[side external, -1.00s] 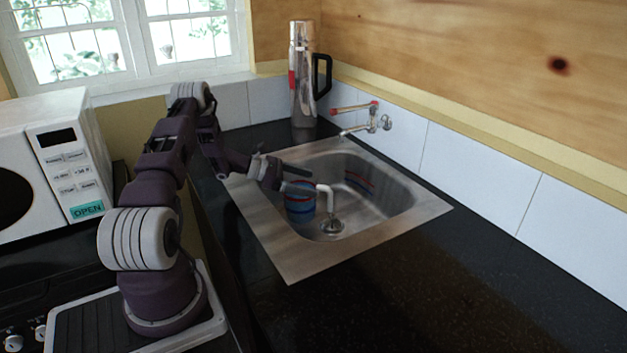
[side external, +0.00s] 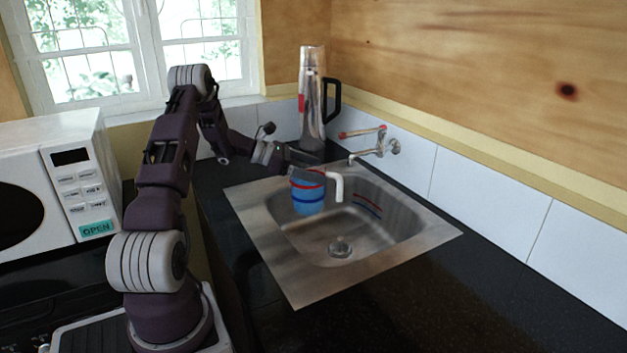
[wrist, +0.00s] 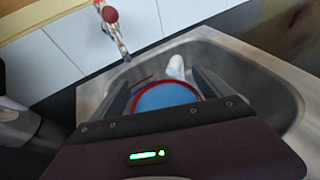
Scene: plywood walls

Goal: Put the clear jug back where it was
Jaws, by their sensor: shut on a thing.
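The jug (side external: 308,196) has a blue body, a red band at the rim, a darker blue band lower down and a white handle (side external: 338,186) on its right. My gripper (side external: 306,172) is shut on the jug near its rim and holds it upright over the back left part of the sink. In the wrist view the jug (wrist: 165,97) shows as a blue round with a red rim between my two fingers (wrist: 166,88). Its lower part is hidden there. I cannot tell whether its base touches the basin.
The steel sink (side external: 262,235) has a drain (side external: 340,247) in its floor. A tap (side external: 372,148) is on the tiled wall behind. A tall metal flask (side external: 312,105) stands in the back corner. The dark counter (side external: 440,300) at right front is clear. A microwave (side external: 60,190) is at left.

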